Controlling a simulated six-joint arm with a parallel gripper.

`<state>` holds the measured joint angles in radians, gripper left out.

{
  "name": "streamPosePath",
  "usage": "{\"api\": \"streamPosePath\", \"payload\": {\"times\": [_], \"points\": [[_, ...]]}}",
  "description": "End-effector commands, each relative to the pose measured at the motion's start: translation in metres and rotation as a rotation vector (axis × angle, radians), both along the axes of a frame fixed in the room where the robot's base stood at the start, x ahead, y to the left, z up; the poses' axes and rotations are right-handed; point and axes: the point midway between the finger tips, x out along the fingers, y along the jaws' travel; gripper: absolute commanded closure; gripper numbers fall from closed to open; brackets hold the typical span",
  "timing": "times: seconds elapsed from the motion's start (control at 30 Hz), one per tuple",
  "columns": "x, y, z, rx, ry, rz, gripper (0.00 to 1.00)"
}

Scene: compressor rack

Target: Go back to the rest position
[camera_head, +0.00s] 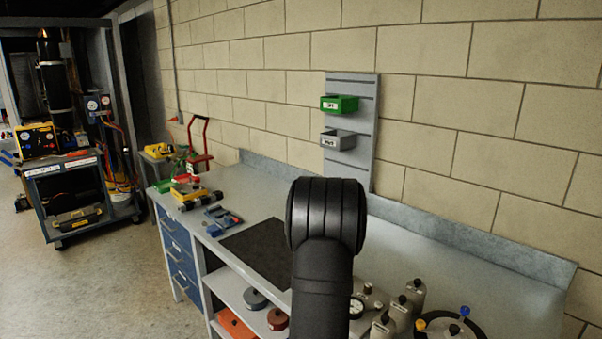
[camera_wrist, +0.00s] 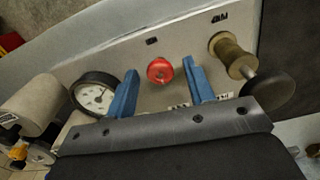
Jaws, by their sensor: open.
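My gripper (camera_wrist: 160,95) shows in the wrist view as two blue fingers spread apart, with nothing between them. Beyond the fingers is a light grey panel (camera_wrist: 120,62) with a red round knob (camera_wrist: 160,70), which appears in the gap between the fingertips. I cannot tell how far the knob is from the fingers. A round white gauge (camera_wrist: 97,93) is left of the fingers, and a brass fitting with a dark round knob (camera_wrist: 232,55) is to their right. In the head view my black arm rises in front of the bench and hides the gripper.
The grey workbench (camera_head: 480,270) runs along the block wall, with a dark mat (camera_head: 258,248) on it. Several grey canisters (camera_head: 399,312) stand at the front right. Green (camera_head: 339,104) and grey (camera_head: 338,139) bins hang on a wall rail. Tools lie at the bench's left end; a cart (camera_head: 75,197) stands far left.

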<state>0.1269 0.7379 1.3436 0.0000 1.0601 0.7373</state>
Motion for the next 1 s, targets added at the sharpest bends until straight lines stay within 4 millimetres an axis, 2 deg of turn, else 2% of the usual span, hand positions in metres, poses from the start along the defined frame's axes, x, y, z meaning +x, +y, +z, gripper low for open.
{"api": "streamPosePath", "payload": {"times": [0.3,1.0], "points": [[0.0001,0.0001,0.0,0.0,0.0,-0.082,0.51],[0.0,0.0,0.0,0.0,0.0,-0.081,0.51]]}}
